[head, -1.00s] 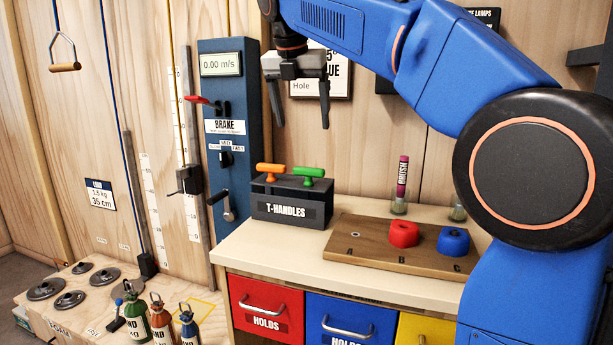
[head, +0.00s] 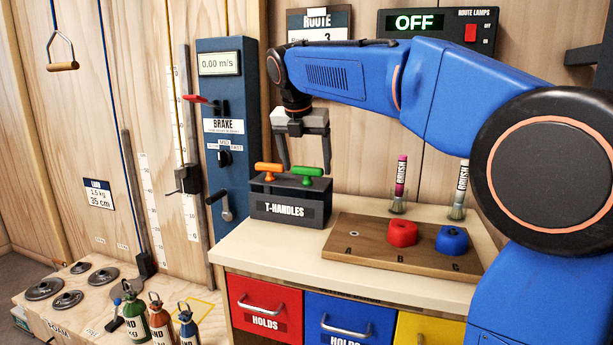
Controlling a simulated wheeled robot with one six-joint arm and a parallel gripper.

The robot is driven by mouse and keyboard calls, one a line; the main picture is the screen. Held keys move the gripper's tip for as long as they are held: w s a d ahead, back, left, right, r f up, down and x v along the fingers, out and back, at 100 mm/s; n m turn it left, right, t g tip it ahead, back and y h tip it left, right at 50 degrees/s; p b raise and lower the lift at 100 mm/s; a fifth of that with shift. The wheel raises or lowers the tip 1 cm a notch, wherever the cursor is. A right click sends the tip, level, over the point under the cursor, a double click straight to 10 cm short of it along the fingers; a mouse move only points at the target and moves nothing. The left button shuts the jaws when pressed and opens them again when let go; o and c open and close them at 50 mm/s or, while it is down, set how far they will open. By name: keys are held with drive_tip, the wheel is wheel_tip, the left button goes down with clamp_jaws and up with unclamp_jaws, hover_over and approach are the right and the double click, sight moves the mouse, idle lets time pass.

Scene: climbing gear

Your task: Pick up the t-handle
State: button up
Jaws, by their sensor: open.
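Two t-handles stand in the dark box labelled T-HANDLES (head: 290,208) on the bench. The orange t-handle (head: 269,167) is on the left and the green t-handle (head: 307,171) is on the right. My gripper (head: 306,171) points down at the green t-handle, with its two fingers open and apart. In the picture one finger is to the left of the green grip and the other to its right. The fingertips are about level with the grip. I cannot tell whether they touch it or are behind it.
A wooden board (head: 345,242) with a red hold (head: 402,233) and a blue hold (head: 452,241) lies to the right. Two brushes stand in jars behind it. The blue brake panel (head: 228,130) rises left of the box. The bench front is clear.

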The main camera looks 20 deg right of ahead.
drive_tip(key=shift+x, duration=1.15)
drive_tip(key=c, duration=1)
drive_tip(key=shift+r, duration=0.1)
wheel_tip(320, 180, up, 18)
drive_tip(key=shift+f, duration=0.1)
